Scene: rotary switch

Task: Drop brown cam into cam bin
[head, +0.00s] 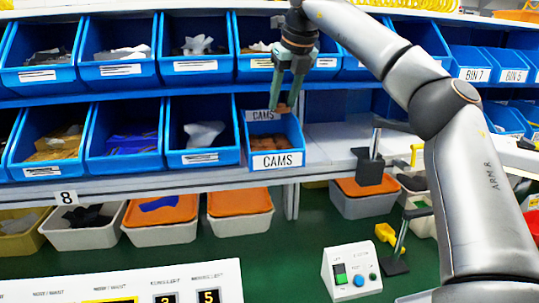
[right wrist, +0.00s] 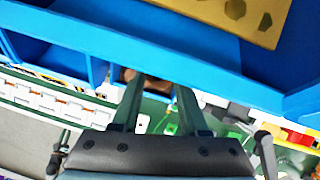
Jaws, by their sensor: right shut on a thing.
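My right gripper (head: 288,100) points down above the blue bin labelled CAMS (head: 277,161) on the lower shelf row. It is shut on a small brown cam (head: 283,107), which shows at the fingertips, over the back part of the bin. In the right wrist view the brown cam (right wrist: 150,83) lies between the tips of the two green-grey fingers (right wrist: 157,90), partly hidden by them. Brown pieces show inside the CAMS bin. My left gripper is not in view.
Blue bins with parts (head: 205,133) fill the shelves to the left, and the upper row (head: 195,68) is just behind my gripper. Bare shelf (head: 335,140) lies right of the CAMS bin. A white control box (head: 350,272) is on the green surface.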

